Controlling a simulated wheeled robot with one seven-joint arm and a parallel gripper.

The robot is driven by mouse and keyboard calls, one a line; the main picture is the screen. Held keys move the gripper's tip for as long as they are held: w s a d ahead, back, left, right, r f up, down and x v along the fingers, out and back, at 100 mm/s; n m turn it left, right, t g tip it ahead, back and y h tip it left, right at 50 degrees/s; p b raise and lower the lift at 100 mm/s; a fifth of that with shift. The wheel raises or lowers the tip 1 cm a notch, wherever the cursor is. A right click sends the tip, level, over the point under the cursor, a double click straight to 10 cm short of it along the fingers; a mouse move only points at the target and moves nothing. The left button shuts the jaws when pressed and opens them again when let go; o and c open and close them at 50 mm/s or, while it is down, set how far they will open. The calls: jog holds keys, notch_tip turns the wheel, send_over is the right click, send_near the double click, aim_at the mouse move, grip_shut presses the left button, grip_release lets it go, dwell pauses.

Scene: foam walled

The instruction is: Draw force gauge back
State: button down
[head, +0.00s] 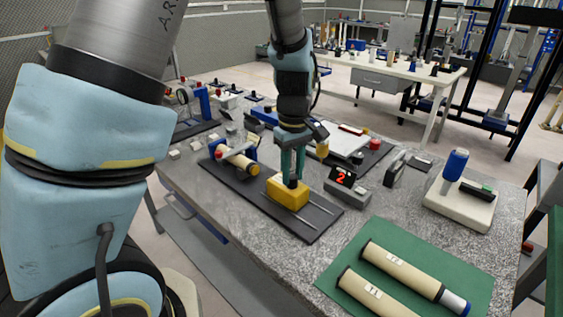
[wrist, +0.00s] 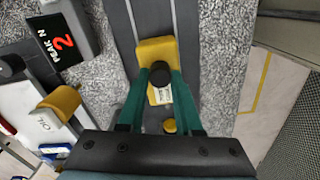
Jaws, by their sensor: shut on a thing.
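The force gauge is a yellow block (head: 287,193) on a dark base plate (head: 312,232) with two thin pale rails. My gripper (head: 294,176) comes down over the block from above, its green fingers shut on a black knob on it. In the wrist view the yellow block (wrist: 157,52) lies ahead of my gripper (wrist: 160,80), and the round black knob (wrist: 158,74) sits between the fingertips. A pale label shows on the gauge just below the knob. The fingers hide part of the block.
A readout box (head: 345,187) marked PEAK N shows a red 2 right of the base plate. A beige cylinder (head: 240,163) lies at the plate's left end. A green mat (head: 335,272) with two beige tubes is at front right. A white stand with a blue cylinder (head: 455,164) stands further right.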

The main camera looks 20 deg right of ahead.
jog(key=shift+s+d, duration=0.15)
jog(key=shift+s, duration=0.15)
jog(key=c, duration=0.6)
grip_release()
jog(key=shift+r, duration=0.1)
notch_tip(320, 180, up, 11)
jog(key=shift+f+b, duration=0.2)
jog(key=shift+b, duration=0.75)
jog(key=a+f+m, duration=0.1)
jog(key=a+f, duration=0.1)
jog(key=a, duration=0.7)
jog(key=a+f+m+t, duration=0.1)
jog(key=a+f, duration=0.1)
jog(key=a, duration=0.8)
jog(key=a+f+m, duration=0.1)
jog(key=a+f, duration=0.1)
jog(key=a, duration=0.8)
jog(key=shift+f+m+t, duration=0.3)
